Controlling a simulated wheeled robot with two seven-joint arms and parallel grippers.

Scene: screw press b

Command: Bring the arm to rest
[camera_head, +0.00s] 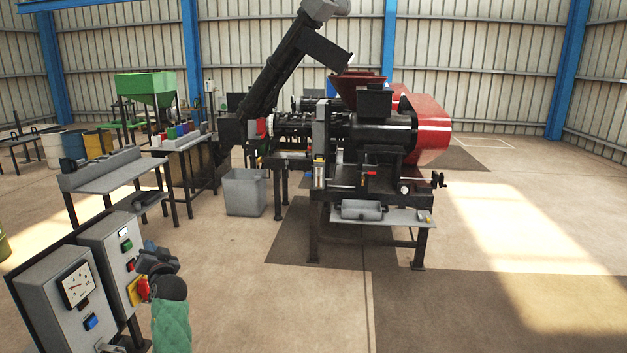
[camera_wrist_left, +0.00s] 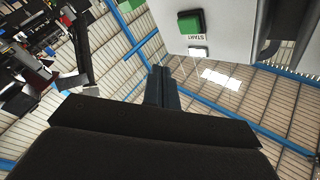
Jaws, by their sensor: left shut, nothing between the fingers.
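My left gripper (camera_head: 152,252) is at the lower left of the head view, above my green-sleeved forearm. It is close to the right side of a grey control box (camera_head: 110,245) and seems apart from it. In the left wrist view, the gripper's dark fingers (camera_wrist_left: 161,85) are together with nothing between them. A green START button (camera_wrist_left: 190,22) on the light box shows beyond them at the top. In the head view, a red knob on a yellow plate (camera_head: 136,291) sits just left of my wrist. My right gripper is not in view.
A second box with a gauge (camera_head: 76,286) stands at the lower left. The black and red screw press (camera_head: 380,130) stands centre right, with a grey bin (camera_head: 245,191) on its left. A grey bench (camera_head: 110,175) stands at left. The floor in front of the press is clear.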

